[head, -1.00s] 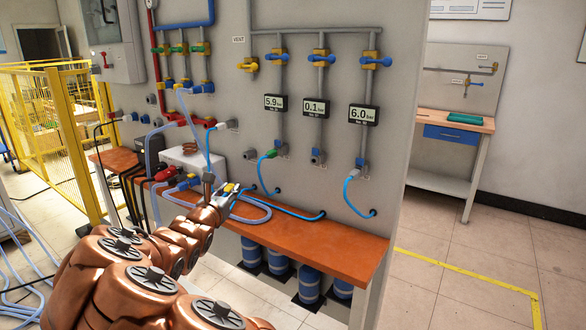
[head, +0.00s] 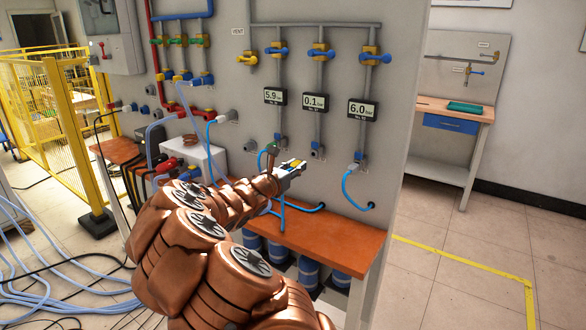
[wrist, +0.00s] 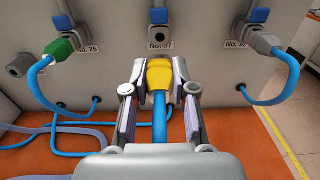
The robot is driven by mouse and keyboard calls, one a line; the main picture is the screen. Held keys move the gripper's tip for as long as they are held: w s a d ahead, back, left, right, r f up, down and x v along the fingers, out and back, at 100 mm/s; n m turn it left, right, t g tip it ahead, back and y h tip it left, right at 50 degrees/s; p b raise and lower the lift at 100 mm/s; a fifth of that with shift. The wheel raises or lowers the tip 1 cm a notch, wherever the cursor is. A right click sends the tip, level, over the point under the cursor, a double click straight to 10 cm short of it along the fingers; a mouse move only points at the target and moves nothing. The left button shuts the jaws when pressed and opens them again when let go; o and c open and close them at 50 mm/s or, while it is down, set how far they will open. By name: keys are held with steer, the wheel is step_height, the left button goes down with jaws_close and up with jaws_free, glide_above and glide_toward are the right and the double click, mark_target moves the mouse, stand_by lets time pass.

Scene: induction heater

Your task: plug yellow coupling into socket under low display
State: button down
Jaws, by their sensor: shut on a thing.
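My gripper (head: 297,166) is shut on the yellow coupling (wrist: 159,82), with a finger on each side and a blue hose (wrist: 160,122) trailing back from it. The coupling points at the wall; a bit of its yellow (head: 291,165) shows in the head view. The middle display (head: 315,102) reads 0.1 bar, the lowest of three. The grey socket below it (head: 317,151) is empty, just above and right of my gripper. In the wrist view this socket (wrist: 158,16) is straight ahead of the coupling, with a gap between them.
A green coupling (wrist: 62,47) with blue hose sits in the socket left of the middle one. A grey coupling (wrist: 264,42) with blue hose sits in the right one. The orange bench (head: 340,238) lies below my gripper. Hoses cross its top.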

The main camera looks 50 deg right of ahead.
steer(key=d, duration=0.6)
steer(key=shift+d+p, duration=0.2)
steer(key=shift+p, duration=0.15)
steer(key=shift+w+d, duration=0.15)
steer(key=shift+d, duration=0.45)
stand_by(2.3)
steer(key=c, duration=0.9)
jaws_free()
steer(key=shift+o, duration=0.2)
steer(key=shift+s+a, duration=0.15)
steer(key=shift+a, duration=2.9)
steer(key=shift+s+a, duration=0.1)
steer(key=shift+a, duration=2.9)
